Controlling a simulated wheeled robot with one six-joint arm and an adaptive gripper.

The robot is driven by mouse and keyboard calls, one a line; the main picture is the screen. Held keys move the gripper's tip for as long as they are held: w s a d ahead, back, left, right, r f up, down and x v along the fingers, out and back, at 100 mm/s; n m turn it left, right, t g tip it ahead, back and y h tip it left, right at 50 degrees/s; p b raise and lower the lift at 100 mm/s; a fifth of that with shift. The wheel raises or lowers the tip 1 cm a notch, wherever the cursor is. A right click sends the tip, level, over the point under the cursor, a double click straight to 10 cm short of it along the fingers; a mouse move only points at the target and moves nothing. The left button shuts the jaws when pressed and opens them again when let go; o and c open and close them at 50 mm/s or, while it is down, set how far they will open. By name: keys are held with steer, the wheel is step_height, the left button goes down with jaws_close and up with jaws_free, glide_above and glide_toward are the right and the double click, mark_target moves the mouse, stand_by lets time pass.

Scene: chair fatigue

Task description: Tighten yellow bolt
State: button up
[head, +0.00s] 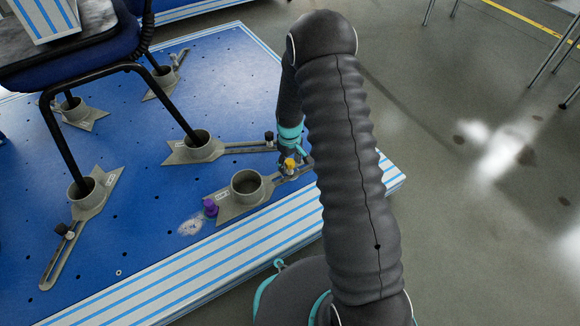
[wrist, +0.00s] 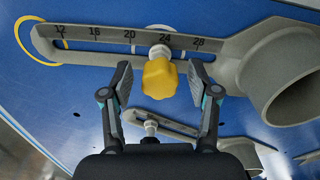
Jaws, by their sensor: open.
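The yellow bolt (wrist: 159,78) has a lobed knob and sits in the slot of a grey slotted bracket (wrist: 85,57) in the wrist view. It stands near the 24 mark of the scale. My gripper (wrist: 160,80) is open, with one finger on each side of the yellow knob. Gaps show between the fingers and the knob. In the head view the yellow bolt (head: 290,165) shows beside my gripper (head: 292,158), which is partly hidden behind my arm. The bracket ends in a round cup (head: 247,186), which is empty.
A chair with black legs (head: 65,148) stands in other grey cups. A second bracket (head: 200,147) lies behind. Bare floor (head: 470,230) is at the right.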

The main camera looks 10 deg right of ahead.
steer(key=n, duration=0.4)
stand_by(0.5)
steer(key=n, duration=0.4)
jaws_close()
steer(key=shift+m, duration=2)
